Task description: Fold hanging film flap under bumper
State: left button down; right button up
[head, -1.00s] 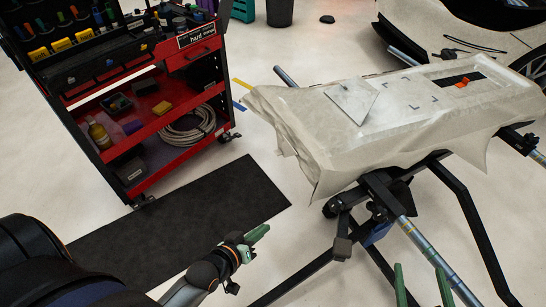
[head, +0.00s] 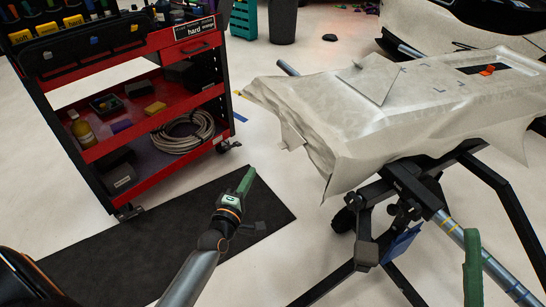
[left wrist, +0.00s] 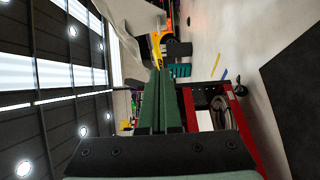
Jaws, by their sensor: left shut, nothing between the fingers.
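A pale translucent film (head: 330,125) covers the bumper, which rests on a black stand. The film hangs in loose, creased flaps along the bumper's left end and its near edge; the underside is hidden. My left gripper (head: 247,180) is left of the film's hanging end, apart from it, over the black mat. Its green fingers are shut and empty; they also show together in the left wrist view (left wrist: 160,98). One green finger of my right gripper (head: 472,262) shows at the lower right, below the bumper's near edge; its opening is not visible.
The stand (head: 405,185) has black legs and a silver bar below the bumper. A red tool cart (head: 160,125) stands at the left, beside the black mat (head: 180,235). A pale square sheet (head: 370,80) lies on top of the film.

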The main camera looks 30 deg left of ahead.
aim_at(289, 141)
pick_arm(q)
jog(key=w+d+b, duration=0.1)
jog(key=w+b, duration=0.2)
jog(key=w, duration=0.8)
jog(key=shift+w, duration=0.25)
pick_arm(e)
jog(key=shift+m, duration=0.4)
jog(key=shift+w+a+f, duration=0.1)
jog(key=shift+a+f, duration=0.1)
jog(key=shift+f, duration=1.8)
pick_arm(q)
jog(key=shift+d, duration=0.1)
jog(key=shift+b, duration=0.3)
